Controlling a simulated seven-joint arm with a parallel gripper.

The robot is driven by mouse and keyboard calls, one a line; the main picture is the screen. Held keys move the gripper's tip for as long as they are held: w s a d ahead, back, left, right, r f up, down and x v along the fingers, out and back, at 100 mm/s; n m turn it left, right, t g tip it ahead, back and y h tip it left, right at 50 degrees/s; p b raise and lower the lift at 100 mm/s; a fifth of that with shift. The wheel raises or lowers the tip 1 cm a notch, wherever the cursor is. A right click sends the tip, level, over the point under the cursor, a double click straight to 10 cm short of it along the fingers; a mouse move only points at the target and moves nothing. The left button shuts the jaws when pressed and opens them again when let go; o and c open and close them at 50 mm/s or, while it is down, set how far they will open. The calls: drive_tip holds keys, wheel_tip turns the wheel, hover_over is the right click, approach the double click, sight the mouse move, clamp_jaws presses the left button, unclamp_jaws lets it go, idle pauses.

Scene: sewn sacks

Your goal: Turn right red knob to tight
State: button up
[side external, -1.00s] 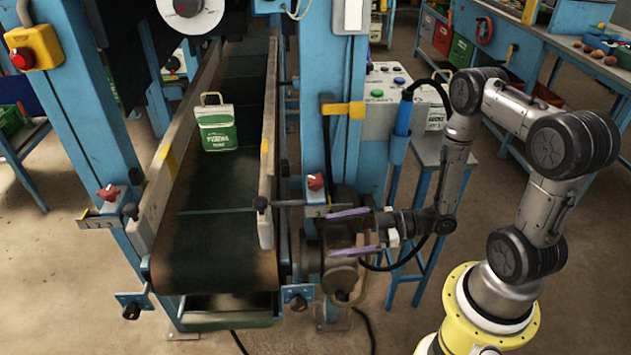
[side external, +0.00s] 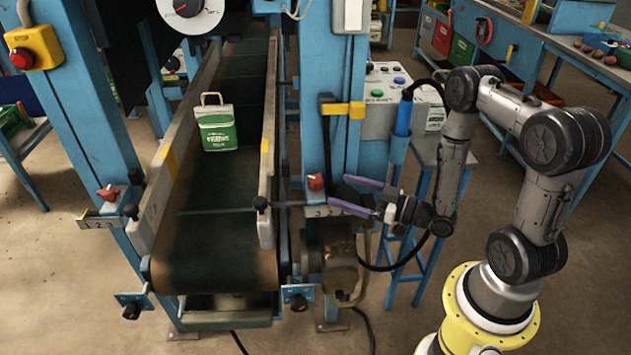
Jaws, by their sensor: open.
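The right red knob (side external: 315,182) sits on the blue post at the right side of the conveyor, above a small plate marked with a 3. My gripper (side external: 338,193) is open, its two purple fingers pointing left toward the knob. The fingertips are just right of the knob, and I see a small gap between them and it. Nothing is between the fingers. A second red knob (side external: 108,193) sits on the left post beside a numbered plate. I cannot read the right knob's setting.
A green and white sack (side external: 217,132) stands on the conveyor belt (side external: 210,240). The blue post (side external: 338,90) carries a yellow bracket (side external: 343,109) above my gripper. A blue cylinder with a black cable (side external: 403,118) stands near my wrist. A motor (side external: 335,258) is below.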

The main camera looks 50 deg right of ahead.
sight(322, 184)
drive_tip(key=x, duration=0.8)
drive_tip(key=shift+w, duration=0.15)
drive_tip(key=shift+c, duration=0.2)
drive_tip(key=c, duration=1.2)
